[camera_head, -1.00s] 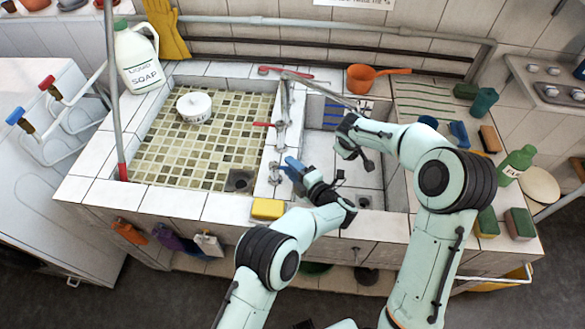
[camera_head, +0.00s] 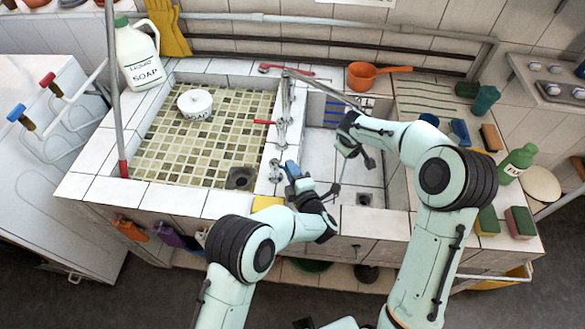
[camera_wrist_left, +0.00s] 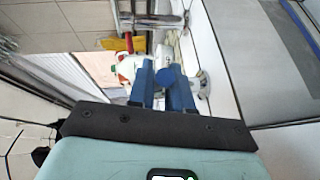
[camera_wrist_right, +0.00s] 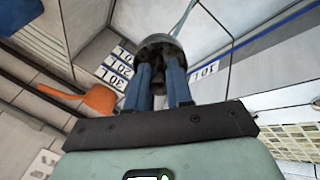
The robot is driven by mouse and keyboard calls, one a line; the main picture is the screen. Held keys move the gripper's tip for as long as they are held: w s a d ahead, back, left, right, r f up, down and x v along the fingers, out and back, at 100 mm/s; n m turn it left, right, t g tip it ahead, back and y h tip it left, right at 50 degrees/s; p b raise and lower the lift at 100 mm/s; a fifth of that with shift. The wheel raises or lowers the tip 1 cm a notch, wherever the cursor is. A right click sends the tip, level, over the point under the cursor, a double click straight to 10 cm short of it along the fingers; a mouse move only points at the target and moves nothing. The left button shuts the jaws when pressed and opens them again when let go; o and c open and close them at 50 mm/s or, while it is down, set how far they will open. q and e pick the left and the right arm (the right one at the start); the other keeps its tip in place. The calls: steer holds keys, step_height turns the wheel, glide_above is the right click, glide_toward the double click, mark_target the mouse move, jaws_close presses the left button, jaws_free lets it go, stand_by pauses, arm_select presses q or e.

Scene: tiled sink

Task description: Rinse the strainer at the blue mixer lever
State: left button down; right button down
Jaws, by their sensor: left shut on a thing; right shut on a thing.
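My left gripper (camera_head: 292,170) is at the tap fittings on the ledge between the two basins. In the left wrist view its blue fingers are shut on the round blue end of the mixer lever (camera_wrist_left: 171,77). My right gripper (camera_head: 352,150) is over the right basin, below the tap spout (camera_head: 325,88). In the right wrist view its fingers are shut on a dark round strainer (camera_wrist_right: 160,48). A thin pale-blue streak (camera_wrist_right: 184,15) meets the strainer's top; I cannot tell for sure whether it is water. In the head view the strainer is mostly hidden by the gripper.
An orange pan (camera_head: 362,76) sits behind the right basin. A soap jug (camera_head: 138,58) stands at the left corner. A yellow sponge (camera_head: 266,202) on the front ledge is partly covered by my left arm.

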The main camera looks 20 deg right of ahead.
arm_select(q)
steer(key=c, duration=1.1)
jaws_free()
steer(key=shift+c, duration=0.2)
steer(key=shift+s, duration=0.1)
steer(key=s, duration=0.4)
steer(key=s+r, duration=0.1)
steer(key=s, duration=0.6)
steer(key=shift+s+a+r, duration=0.1)
steer(key=shift+s+r, duration=0.25)
